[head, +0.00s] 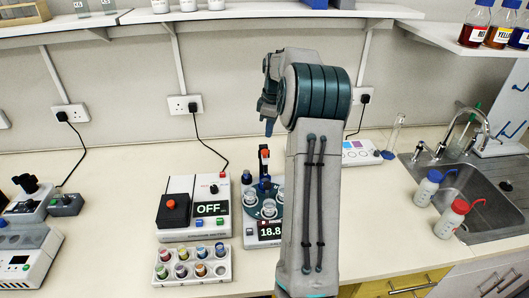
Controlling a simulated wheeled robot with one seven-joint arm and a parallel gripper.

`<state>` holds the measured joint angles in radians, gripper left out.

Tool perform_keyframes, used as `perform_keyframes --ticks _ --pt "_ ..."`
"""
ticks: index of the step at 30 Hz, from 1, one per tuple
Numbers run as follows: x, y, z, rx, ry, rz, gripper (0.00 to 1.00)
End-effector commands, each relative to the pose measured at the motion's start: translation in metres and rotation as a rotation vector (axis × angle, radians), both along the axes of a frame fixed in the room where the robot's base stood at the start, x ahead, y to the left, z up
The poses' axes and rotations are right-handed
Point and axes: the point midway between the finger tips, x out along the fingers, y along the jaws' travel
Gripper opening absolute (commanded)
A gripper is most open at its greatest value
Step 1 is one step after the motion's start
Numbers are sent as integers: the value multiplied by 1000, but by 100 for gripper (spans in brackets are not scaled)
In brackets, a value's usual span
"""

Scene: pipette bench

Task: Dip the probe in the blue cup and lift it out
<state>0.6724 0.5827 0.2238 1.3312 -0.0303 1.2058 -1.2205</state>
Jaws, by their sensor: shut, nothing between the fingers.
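My gripper (269,126) shows small and dark at the end of my raised arm, pointing down above the back of the bench; it looks shut and empty. Below it stands a device with a teal round plate (266,207) carrying several clear cups (250,196) and a display reading 18.8. An upright red and black part (264,158) rises behind the plate and may be the probe; I cannot tell. A white rack (191,278) in front holds several small cups with coloured contents. Which one is the blue cup is too small to tell. My arm hides the device's right side.
A white box with an OFF display (211,209) and a red knob stands left of the plate. Wash bottles (428,187) stand by the sink (480,192) at right. Instruments (28,250) fill the far left. Shelves overhang the back. The bench at front left of the rack is clear.

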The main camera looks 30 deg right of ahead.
Motion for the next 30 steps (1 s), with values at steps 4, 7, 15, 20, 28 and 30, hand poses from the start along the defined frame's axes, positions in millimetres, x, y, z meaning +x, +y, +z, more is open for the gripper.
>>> perform_keyframes --ticks 4,7,15,20,28,30 --pt "1 3 -19 2 3 2 0" --pt "3 5 -34 2 2 4 0" --pt "5 7 -59 0 0 4 0" --pt "6 7 -63 0 0 4 0" --pt "6 7 -62 0 0 4 0" --pt "6 7 -63 0 0 4 0"
